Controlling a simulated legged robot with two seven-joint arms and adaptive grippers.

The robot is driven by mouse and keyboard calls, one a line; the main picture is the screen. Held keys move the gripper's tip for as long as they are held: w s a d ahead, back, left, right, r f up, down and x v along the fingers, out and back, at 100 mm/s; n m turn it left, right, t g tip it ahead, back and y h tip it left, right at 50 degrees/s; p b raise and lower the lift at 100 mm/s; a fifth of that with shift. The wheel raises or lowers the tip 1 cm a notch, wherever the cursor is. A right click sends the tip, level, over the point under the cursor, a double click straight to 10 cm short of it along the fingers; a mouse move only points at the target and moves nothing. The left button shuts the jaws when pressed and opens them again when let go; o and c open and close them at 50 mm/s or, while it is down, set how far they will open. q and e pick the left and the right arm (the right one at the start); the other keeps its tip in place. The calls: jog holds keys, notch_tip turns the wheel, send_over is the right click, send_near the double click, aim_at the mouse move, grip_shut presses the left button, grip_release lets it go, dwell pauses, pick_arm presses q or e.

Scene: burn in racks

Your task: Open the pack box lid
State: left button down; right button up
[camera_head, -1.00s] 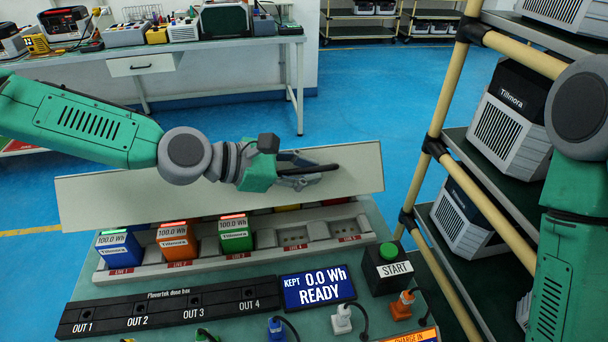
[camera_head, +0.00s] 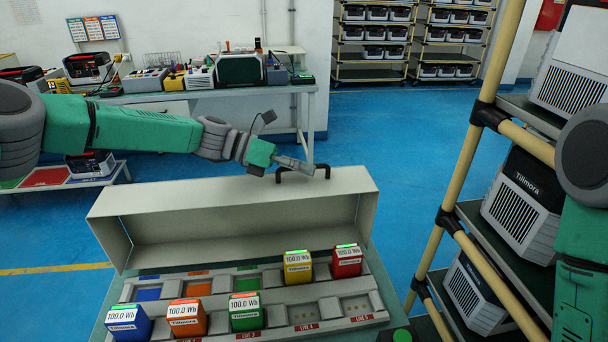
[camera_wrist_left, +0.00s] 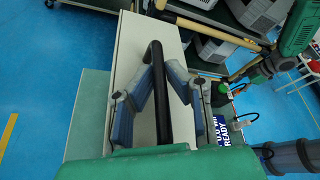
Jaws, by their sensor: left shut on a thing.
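The pack box lid (camera_head: 232,200) is a long pale cover, tipped up at the back of the pack box (camera_head: 108,338) with its hollow inside facing me. My left gripper (camera_head: 306,169) is at the lid's top edge, shut on the black bar handle (camera_head: 287,172). In the left wrist view the handle (camera_wrist_left: 162,105) runs between the two fingers. Blue (camera_head: 128,325), orange (camera_head: 187,319) and green (camera_head: 246,314) packs stand in the front row; yellow (camera_head: 298,267) and red (camera_head: 347,262) packs stand behind. My right arm shows at the right edge; its gripper is small and unclear in the left wrist view.
A shelf rack (camera_head: 437,225) with yellow posts and grey Tillmora units stands close on the right. A bench (camera_head: 300,88) with tools and devices is at the back left. Blue floor (camera_head: 390,130) is free behind the box.

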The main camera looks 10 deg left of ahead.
pick_arm(q)
jog(key=shift+w+a+f, duration=0.1)
jog(key=shift+w, duration=1.2)
pick_arm(e)
jog(key=shift+w+a+f, duration=0.1)
jog(key=shift+w, duration=0.2)
